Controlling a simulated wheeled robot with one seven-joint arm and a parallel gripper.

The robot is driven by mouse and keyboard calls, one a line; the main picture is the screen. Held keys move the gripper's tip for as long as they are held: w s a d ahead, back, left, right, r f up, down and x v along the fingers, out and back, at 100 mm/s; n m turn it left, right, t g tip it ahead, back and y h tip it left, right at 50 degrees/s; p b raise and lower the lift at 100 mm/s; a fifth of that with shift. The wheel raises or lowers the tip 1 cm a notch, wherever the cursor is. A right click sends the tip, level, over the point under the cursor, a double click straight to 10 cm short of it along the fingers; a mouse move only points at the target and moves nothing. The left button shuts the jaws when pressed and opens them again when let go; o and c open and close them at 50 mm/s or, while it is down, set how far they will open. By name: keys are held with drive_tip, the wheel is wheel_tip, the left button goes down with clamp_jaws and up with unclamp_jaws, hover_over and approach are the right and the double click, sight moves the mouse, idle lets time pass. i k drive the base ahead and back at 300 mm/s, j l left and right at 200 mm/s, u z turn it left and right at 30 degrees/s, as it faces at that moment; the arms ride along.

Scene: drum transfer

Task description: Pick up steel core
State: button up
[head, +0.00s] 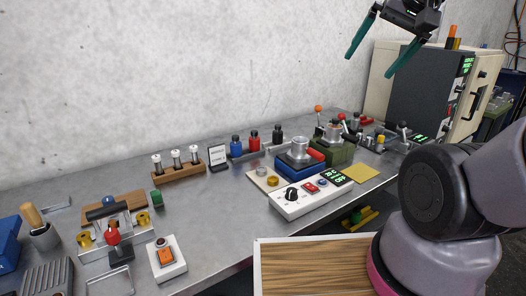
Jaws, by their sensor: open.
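I cannot tell for certain which piece is the steel core. A small silver-grey cylinder (262,171) stands on a pale wooden board (254,180), next to a brass-coloured one (273,181). Other steel-looking parts are several silver pegs with white tops (176,158) in a wooden rack (180,174) and a metal cylinder (299,148) on a blue block (301,167). My gripper (371,62) is at the top of the head view, with its two green fingers spread wide and nothing between them. It is high above the bench, up and to the right of these parts.
A white control box (312,197) with a black knob stands in front of the board. The bench's middle (215,225) is clear.

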sight(175, 153)
drive_tip(key=i+j+u, duration=0.1)
drive_tip(key=u, duration=0.9)
drive_tip(key=j, duration=0.1)
